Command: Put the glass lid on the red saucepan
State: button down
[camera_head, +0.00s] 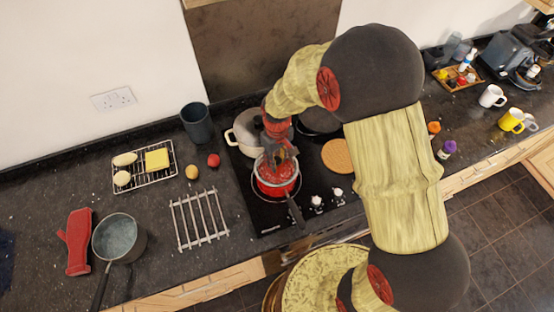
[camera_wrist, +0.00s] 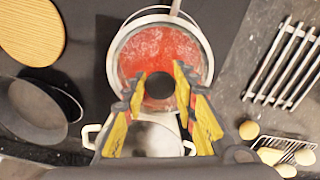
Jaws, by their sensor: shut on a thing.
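The red saucepan (camera_head: 265,189) stands on the black hob, its dark handle pointing toward the front edge. The glass lid (camera_head: 291,166) is clear with a pale rim and lies over the saucepan's mouth. In the wrist view the lid (camera_wrist: 140,50) shows red through its glass. My gripper (camera_head: 280,154) is above the saucepan, fingers pointing down. In the wrist view my gripper (camera_wrist: 161,85) is shut on the lid's dark knob. I cannot tell whether the lid rests on the saucepan's rim or is just above it.
A cream pot (camera_head: 243,134) stands behind the saucepan, and a dark frying pan (camera_wrist: 35,112) is beside it. A round wooden board (camera_head: 338,155) lies at the right. A metal rack (camera_head: 199,218), a grey pan (camera_head: 117,238) and a cooling rack (camera_head: 145,181) are at the left.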

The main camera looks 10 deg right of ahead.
jog(key=shift+f+b, duration=0.35)
jog(key=shift+f, duration=0.15)
dwell(0.8)
jog(key=c, duration=1.5)
grip_release()
jog(key=o, duration=0.5)
jog(key=shift+o, duration=0.8)
jog(key=shift+r, duration=0.1)
jog(key=shift+r+p, duration=2.2)
jog(key=shift+r, duration=1.25)
